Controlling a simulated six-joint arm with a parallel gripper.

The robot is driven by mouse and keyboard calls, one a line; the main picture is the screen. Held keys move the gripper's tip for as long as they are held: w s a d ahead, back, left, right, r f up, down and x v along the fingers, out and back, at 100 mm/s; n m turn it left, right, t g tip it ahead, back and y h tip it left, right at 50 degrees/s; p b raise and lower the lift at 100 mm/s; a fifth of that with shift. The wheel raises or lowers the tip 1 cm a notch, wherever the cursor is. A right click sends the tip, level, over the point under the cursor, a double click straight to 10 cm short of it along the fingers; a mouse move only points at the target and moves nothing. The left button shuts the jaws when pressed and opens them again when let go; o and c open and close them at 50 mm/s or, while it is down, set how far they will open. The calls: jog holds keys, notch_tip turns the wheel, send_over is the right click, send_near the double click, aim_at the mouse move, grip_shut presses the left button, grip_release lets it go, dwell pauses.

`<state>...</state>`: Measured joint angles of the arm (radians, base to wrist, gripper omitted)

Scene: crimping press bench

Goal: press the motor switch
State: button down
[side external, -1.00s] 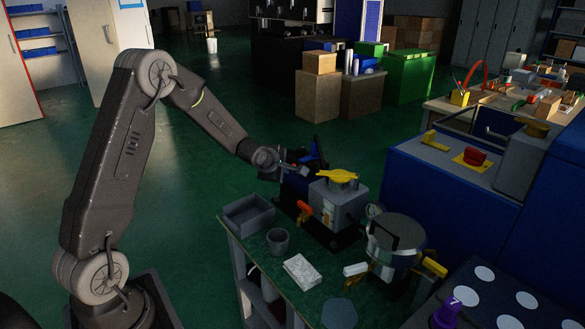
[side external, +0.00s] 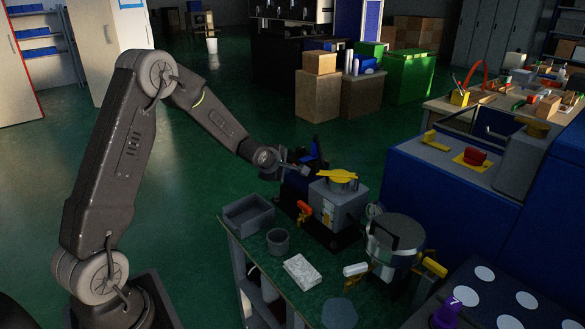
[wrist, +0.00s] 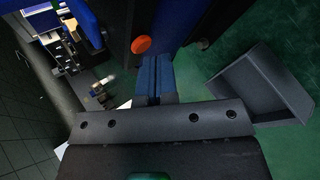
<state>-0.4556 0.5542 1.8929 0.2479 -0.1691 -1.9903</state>
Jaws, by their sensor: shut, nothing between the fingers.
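The press (side external: 340,205) stands on the green bench, with a grey box housing, a yellow part on top and a dark blue body behind it. My gripper (side external: 304,170) is beside the blue body, above the bench. In the wrist view its blue fingertips (wrist: 154,66) are together with nothing between them. A round orange knob (wrist: 141,45) shows just beyond the fingertips, slightly left; I see a gap in the picture but cannot judge depth. An orange handle (side external: 304,208) sits on the press's near side. I cannot tell for certain which part is the motor switch.
A grey open tray (side external: 250,224) lies on the bench below my gripper; it also shows at right in the wrist view (wrist: 262,85). A grey cup (side external: 278,243), a pale block (side external: 302,271) and a round lidded pot (side external: 395,235) stand nearer the camera.

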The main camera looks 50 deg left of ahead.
jog(key=shift+s, duration=0.2)
jog(key=s, duration=0.6)
dwell(0.4)
